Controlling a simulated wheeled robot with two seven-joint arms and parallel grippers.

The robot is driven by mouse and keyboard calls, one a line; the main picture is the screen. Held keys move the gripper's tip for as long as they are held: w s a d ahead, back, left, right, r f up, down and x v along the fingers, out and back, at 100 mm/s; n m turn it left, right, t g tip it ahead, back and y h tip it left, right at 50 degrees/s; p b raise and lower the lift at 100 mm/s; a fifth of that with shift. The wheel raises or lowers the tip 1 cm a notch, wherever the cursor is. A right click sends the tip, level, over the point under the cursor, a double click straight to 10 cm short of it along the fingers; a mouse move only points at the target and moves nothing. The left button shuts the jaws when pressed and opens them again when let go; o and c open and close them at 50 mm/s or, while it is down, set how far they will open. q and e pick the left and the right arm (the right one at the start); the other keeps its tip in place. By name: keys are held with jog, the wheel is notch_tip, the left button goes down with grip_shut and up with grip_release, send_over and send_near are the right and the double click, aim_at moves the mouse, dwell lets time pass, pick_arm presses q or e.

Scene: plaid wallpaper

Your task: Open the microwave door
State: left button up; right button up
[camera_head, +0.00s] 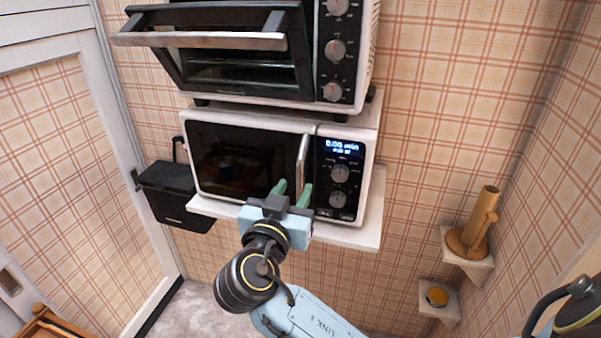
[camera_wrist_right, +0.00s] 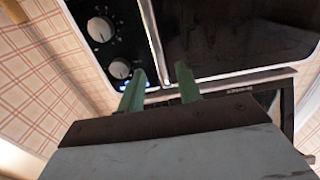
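The white microwave (camera_head: 370,140) stands on a shelf against the wall, its dark-windowed door (camera_head: 235,155) looking shut. Its pale vertical handle (camera_head: 302,158) is at the door's right edge, beside the control panel (camera_head: 340,175) with a lit display and knobs. My right gripper (camera_head: 292,188) is in front of the handle's lower end, its green fingers apart. In the right wrist view the scene is turned over, and the handle (camera_wrist_right: 153,40) runs down toward the gap between the fingers of my right gripper (camera_wrist_right: 162,72). I cannot tell whether they touch it. My left gripper is not in view.
An oven (camera_head: 345,80) with its door (camera_head: 200,40) tilted open is above the microwave. The microwave's shelf (camera_head: 345,238) juts out below. A black box (camera_head: 175,195) hangs at left. Small corner shelves at right hold a wooden object (camera_head: 475,225) and a round item (camera_head: 437,297).

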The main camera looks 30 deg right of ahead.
aim_at(299, 180)
jog(key=x, duration=0.5)
jog(key=shift+w+d+p, duration=0.15)
jog(key=shift+d+p, duration=0.05)
jog(key=shift+p, duration=0.2)
grip_shut()
